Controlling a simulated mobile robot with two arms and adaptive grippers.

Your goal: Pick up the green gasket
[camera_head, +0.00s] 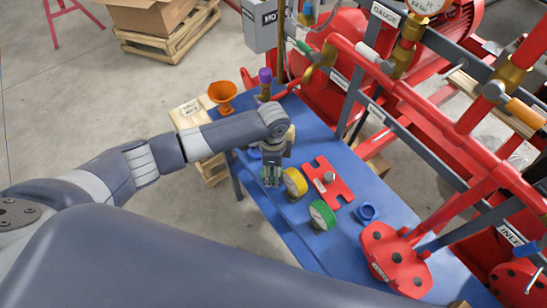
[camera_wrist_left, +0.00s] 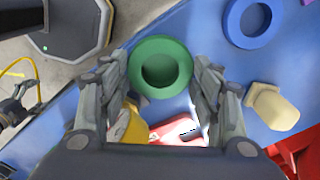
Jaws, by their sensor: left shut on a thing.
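The green gasket (camera_wrist_left: 160,46) is a thick flat ring with a round hole. In the left wrist view it sits between the two fingers of my left gripper (camera_wrist_left: 160,82), which is shut on it. In the head view my left gripper (camera_head: 271,180) points down over the blue table, beside a yellow round part (camera_head: 295,183). Only slivers of green show between its fingers there. I cannot tell how far the gasket is above the table. My right gripper is not in view.
The blue table (camera_head: 291,238) also holds a red plate (camera_head: 341,189), a green-rimmed round part (camera_head: 322,215) and a blue ring (camera_head: 367,213). Red pipework (camera_head: 437,118) stands along the right. An orange funnel (camera_head: 222,93) stands behind.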

